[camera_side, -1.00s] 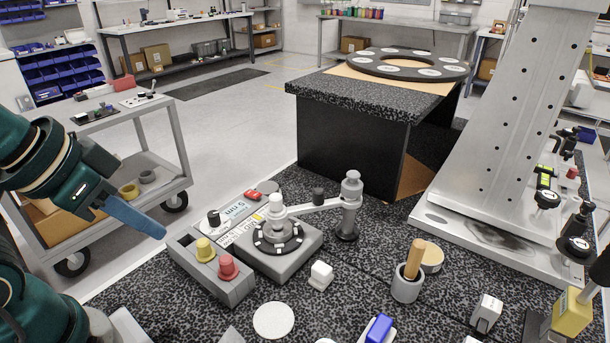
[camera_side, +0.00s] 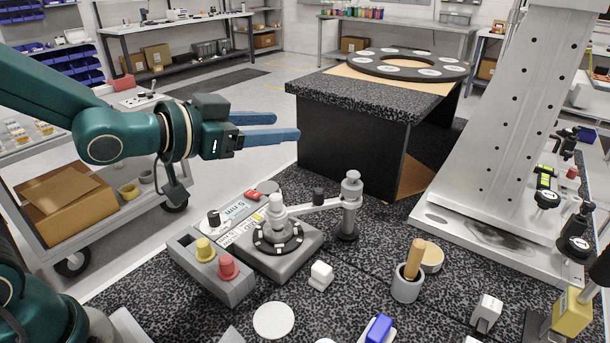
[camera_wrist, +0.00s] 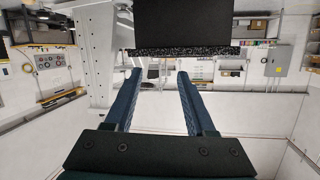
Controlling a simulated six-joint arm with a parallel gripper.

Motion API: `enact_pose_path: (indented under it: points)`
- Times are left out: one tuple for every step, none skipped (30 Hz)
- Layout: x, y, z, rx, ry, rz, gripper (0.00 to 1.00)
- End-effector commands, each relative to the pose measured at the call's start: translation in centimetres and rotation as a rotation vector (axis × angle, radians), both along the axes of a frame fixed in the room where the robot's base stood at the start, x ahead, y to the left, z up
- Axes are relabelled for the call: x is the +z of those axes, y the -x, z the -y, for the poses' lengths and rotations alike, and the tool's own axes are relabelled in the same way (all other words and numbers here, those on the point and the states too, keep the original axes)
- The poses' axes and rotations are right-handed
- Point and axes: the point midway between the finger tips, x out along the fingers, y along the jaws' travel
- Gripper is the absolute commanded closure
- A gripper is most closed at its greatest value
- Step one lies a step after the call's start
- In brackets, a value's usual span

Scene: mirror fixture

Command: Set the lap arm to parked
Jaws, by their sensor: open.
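The lap arm (camera_side: 318,205) is a white bar in the side view. It runs from a grey pivot post (camera_side: 348,215) on the right to a white knob over the round lapping plate (camera_side: 278,238) on the left. A small dark cylinder stands at the middle of the bar. My gripper (camera_side: 297,127) is above and to the left of the lap arm, clear of it, with its blue fingers pointing right. The fingers are apart and empty. In the wrist view my gripper (camera_wrist: 158,78) also shows open, with nothing between the fingertips; the lap arm is not visible there.
A grey box with yellow (camera_side: 204,250) and red (camera_side: 229,267) knobs sits left of the lapping plate. A cup with a wooden-handled tool (camera_side: 407,285), a white cube (camera_side: 321,275) and a tall grey column (camera_side: 520,110) stand around. A black granite block (camera_side: 350,150) is behind.

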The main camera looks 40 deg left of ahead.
Motion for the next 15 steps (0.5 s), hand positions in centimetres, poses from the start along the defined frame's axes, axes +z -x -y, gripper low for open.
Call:
enact_pose_path:
  points:
    - [-1.3,-0.7,0.7,-0.035,0.012,-0.002,0.45]
    - [-1.8,-1.0,1.2,-0.058,0.02,0.004,0.45]
    - [-2.7,-1.3,1.7,-0.085,0.033,0.006,0.45]
    - [-3.4,-1.5,2.1,-0.103,0.041,0.004,0.45]
    - [-4.1,-1.6,2.4,-0.119,0.052,-0.001,0.45]
    - [-5.1,-1.7,2.8,-0.137,0.063,-0.014,0.45]
    - [-5.9,-1.7,3.0,-0.146,0.07,-0.026,0.45]
    - [-6.7,-1.7,3.1,-0.154,0.074,-0.041,0.45]
    - [-7.7,-1.6,3.2,-0.158,0.079,-0.065,0.45]
    - [-8.5,-1.5,3.2,-0.159,0.08,-0.085,0.45]
    - [-9.1,-1.5,3.2,-0.159,0.08,-0.103,0.45]
    - [-9.8,-1.4,3.2,-0.158,0.082,-0.12,0.45]
    - [-10.1,-1.3,3.2,-0.157,0.083,-0.131,0.45]
    - [-10.4,-1.3,3.1,-0.155,0.084,-0.139,0.45]
    - [-10.7,-1.3,3.1,-0.155,0.084,-0.145,0.45]
